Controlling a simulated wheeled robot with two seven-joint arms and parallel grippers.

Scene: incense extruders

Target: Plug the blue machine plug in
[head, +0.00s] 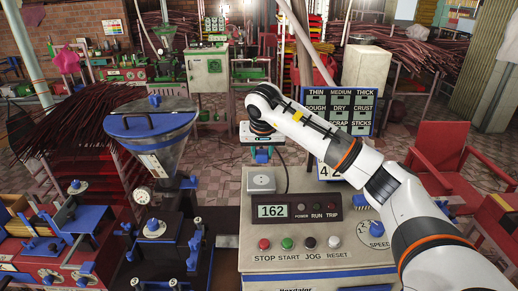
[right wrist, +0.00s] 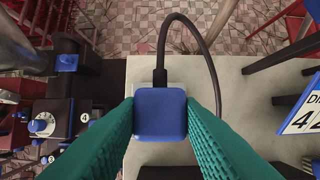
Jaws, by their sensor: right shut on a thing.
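My right gripper (head: 262,151) hangs over the control cabinet (head: 309,245) and is shut on the blue machine plug (head: 262,157). In the right wrist view the blue plug (right wrist: 160,114) sits between the two teal fingers, with its dark cable looping up and to the right. A pale socket box (head: 261,180) stands on the cabinet top, just below the plug in the head view. The plug looks apart from the socket there. In the right wrist view the plug hides most of a pale shape behind it. The plug's pins are hidden. My left gripper is not in view.
A blue-rimmed hopper machine (head: 152,124) stands to the left. A label board (head: 340,112) stands behind my right arm. Red chairs (head: 440,160) are at right.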

